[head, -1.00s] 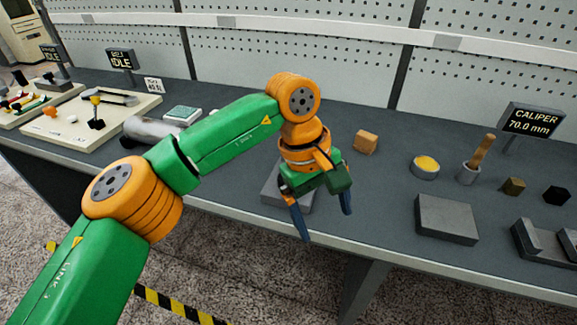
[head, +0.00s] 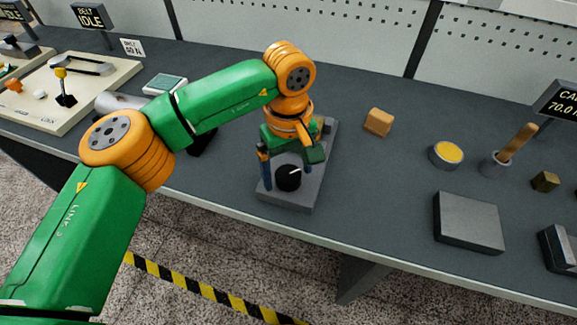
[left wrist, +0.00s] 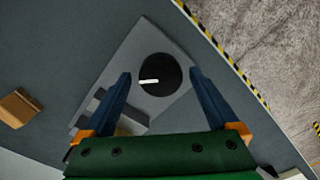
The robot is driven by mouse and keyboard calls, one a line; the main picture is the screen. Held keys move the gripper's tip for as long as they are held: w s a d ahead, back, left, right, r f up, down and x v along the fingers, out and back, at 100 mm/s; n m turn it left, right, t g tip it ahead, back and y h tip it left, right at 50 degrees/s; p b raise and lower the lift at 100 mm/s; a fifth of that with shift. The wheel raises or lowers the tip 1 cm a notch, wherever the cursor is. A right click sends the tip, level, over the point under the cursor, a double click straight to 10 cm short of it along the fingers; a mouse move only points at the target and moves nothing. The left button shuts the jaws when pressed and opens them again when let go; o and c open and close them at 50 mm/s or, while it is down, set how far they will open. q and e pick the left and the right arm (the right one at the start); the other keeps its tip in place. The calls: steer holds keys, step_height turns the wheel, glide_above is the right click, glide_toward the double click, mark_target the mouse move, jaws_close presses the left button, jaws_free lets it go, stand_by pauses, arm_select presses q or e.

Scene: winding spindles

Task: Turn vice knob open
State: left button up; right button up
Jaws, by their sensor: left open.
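The vice is a grey base plate (head: 290,200) near the front edge of the bench. A round black knob (head: 288,179) with a white pointer line stands on its front part. In the left wrist view the knob (left wrist: 158,80) lies between the fingertips, its white mark roughly level. My left gripper (head: 289,178) points down over the vice, open, with a finger to each side of the knob. A gap shows on both sides; I cannot tell the exact height. The vice's rear part is partly hidden by the gripper. My right gripper is out of view.
A tan wooden block (head: 378,122) lies behind and right of the vice. A yellow-filled round tin (head: 446,154), a cup with a wooden handle (head: 497,164) and a grey slab (head: 469,222) stand farther right. Bench space between vice and slab is clear.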

arm_select(q)
steer(key=shift+s+r, duration=0.15)
steer(key=shift+s, duration=0.05)
steer(key=c, duration=1.4)
steer(key=shift+n, duration=0.3)
